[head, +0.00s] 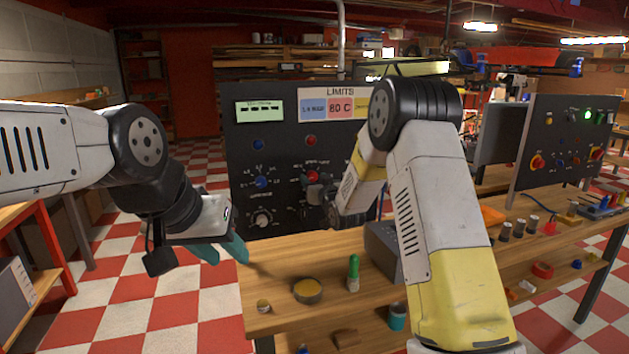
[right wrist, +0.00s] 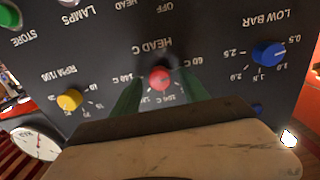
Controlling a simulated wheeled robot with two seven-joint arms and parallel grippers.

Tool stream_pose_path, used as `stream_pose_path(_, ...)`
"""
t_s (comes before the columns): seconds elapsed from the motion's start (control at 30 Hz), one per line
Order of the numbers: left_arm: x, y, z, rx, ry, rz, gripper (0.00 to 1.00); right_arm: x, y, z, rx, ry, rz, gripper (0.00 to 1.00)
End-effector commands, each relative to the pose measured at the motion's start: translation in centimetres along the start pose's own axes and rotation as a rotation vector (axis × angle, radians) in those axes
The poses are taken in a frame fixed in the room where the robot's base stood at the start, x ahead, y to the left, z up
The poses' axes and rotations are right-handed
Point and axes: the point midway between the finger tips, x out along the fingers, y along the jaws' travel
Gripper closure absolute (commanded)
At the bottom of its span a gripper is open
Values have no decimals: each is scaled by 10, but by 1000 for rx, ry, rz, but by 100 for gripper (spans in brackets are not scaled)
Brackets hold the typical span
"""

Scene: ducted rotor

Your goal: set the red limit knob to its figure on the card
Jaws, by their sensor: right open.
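The red limit knob (right wrist: 160,77) sits on the dark panel, under the upside-down words HEAD C in the right wrist view. It also shows in the head view (head: 312,177). My right gripper (right wrist: 162,95) is open, with one green finger on each side of the red knob; I cannot tell whether they touch it. I cannot read the knob's pointer. The LIMITS card (head: 340,105) at the panel's top shows 80 C on its red field; my right arm partly covers its yellow field. My left gripper (head: 222,250) hangs open and empty, left of the panel's lower edge.
A blue knob (right wrist: 268,53) and a yellow knob (right wrist: 69,100) flank the red one. The wooden bench (head: 290,253) carries a green-handled tool (head: 353,272) and a round yellow-topped tin (head: 308,291). Another control panel (head: 560,150) stands at the right.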

Motion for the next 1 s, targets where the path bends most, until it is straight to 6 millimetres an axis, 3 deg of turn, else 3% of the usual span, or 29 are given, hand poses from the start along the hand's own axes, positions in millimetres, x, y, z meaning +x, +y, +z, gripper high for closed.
stream_pose_path(0.27,0,0,0,0,0,0,64,2,0,0,0,-1,0,50)
stream_pose_path(0.5,0,0,0,0,0,0,64,1,0,0,0,-1,0,97)
stream_pose_path(0.53,0,0,0,0,0,0,64,1,0,0,0,-1,0,100)
stream_pose_path(1.0,0,0,0,0,0,0,64,1,1,0,104,-1,2,100)
